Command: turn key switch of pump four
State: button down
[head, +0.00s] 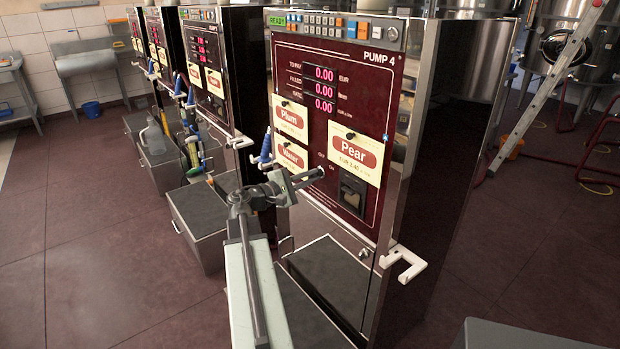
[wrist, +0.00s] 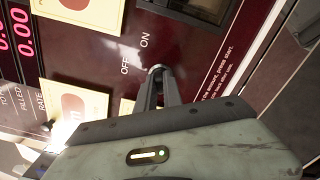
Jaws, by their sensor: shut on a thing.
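Pump four (head: 345,80) is a dark red panel marked PUMP 4, with red displays reading 0.00. Its key switch (wrist: 156,68) is a small silver round piece at the fingertips in the wrist view, beside the OFF and ON labels. My gripper (head: 318,173) reaches the panel from the front left. Its narrow fingers (wrist: 158,82) are shut on the key switch. The fingers cover most of the switch, so I cannot tell which label it points to.
A Pear card (head: 355,155) and a Plum card (head: 290,118) hang close around the switch. A blue nozzle (head: 264,150) sits at the pump's left side. A white bracket (head: 404,263) juts from the right edge. Other pumps (head: 208,65) stand to the left.

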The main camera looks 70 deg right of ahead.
jog(key=shift+w, duration=0.1)
dwell(0.3)
jog(key=c, duration=1.5)
grip_release()
jog(key=v, duration=0.8)
jog(key=shift+f, duration=0.1)
